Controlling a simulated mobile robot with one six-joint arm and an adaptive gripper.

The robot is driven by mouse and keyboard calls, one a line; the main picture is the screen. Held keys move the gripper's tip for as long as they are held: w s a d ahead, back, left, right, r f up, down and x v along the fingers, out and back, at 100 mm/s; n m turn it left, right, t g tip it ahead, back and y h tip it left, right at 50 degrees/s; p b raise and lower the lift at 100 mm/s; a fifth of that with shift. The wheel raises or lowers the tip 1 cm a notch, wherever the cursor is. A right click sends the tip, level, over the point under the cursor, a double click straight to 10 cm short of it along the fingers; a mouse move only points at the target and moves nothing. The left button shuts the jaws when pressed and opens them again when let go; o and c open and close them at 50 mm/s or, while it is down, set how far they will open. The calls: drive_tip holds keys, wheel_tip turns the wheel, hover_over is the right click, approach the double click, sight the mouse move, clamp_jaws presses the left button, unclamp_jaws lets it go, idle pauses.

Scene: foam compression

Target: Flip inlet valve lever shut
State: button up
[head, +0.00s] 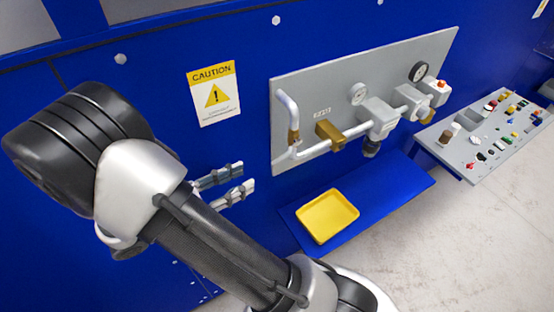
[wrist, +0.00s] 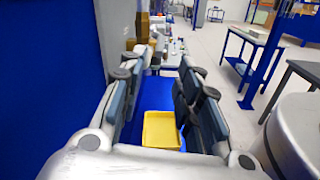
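In the head view a grey panel (head: 300,95) on the blue wall carries white pipework. A brass block valve (head: 327,131) sits on the pipe at the panel's lower left, and a smaller brass fitting (head: 293,137) is on the vertical pipe beside it. I cannot make out which part is the inlet valve lever or how it is turned. My gripper (head: 246,176) is left of the panel, apart from it, with its fingers toward the panel side. In the wrist view my gripper (wrist: 160,97) has its fingers spread wide with nothing held between them.
A yellow tray (head: 328,215) lies on a blue shelf (head: 395,190) below the panel. A table (head: 455,145) with small parts is at the right. A caution sign (head: 213,94) is on the wall.

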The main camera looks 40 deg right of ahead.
sight(271, 164)
drive_tip(key=d, duration=0.3)
drive_tip(key=s+d, duration=0.1)
drive_tip(key=d, duration=0.3)
drive_tip(key=s+d, duration=0.1)
drive_tip(key=d, duration=0.3)
drive_tip(key=shift+b, duration=0.3)
drive_tip(key=shift+c, duration=0.3)
clamp_jaws()
